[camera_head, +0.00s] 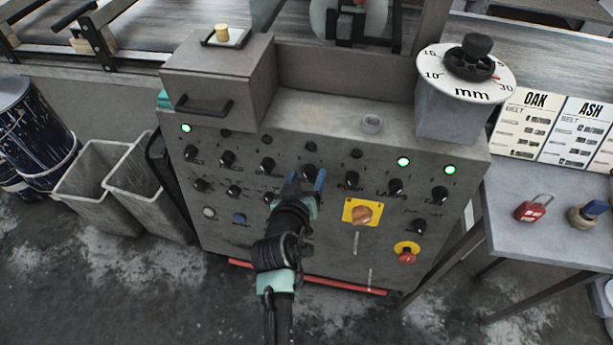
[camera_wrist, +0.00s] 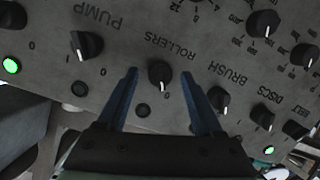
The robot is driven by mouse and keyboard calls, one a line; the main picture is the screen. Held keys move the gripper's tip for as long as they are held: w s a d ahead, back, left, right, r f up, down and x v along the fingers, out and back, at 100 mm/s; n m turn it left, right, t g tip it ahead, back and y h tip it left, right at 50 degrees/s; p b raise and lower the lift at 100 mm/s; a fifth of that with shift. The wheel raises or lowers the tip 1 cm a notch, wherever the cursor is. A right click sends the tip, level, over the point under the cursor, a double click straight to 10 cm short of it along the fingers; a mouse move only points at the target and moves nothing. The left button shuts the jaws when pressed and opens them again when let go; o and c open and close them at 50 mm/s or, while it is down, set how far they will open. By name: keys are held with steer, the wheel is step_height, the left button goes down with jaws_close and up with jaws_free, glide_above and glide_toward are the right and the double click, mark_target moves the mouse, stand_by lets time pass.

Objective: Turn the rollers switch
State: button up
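The rollers switch (camera_wrist: 159,74) is a black rotary knob with a white pointer mark, next to the upside-down word ROLLERS in the wrist view. The mark sits on the knob's lower side there, near a printed 0. The small lamp (camera_wrist: 141,110) below it is dark. My gripper (camera_wrist: 159,80) is open, with one blue finger on each side of the knob; a gap shows on both sides. In the head view, my gripper (camera_head: 306,181) is at the panel's middle, and the knob (camera_head: 309,171) is partly hidden by the fingers.
The pump knob (camera_wrist: 85,46) and brush knob (camera_wrist: 219,99) flank the rollers switch. The grey panel (camera_head: 330,240) also has a yellow-plated orange switch (camera_head: 361,213) and a red stop button (camera_head: 407,255). Several lamps glow green. A table (camera_head: 545,245) stands at right.

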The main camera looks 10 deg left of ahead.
steer(key=p+v, duration=0.1)
steer(key=v, duration=1.2)
stand_by(0.4)
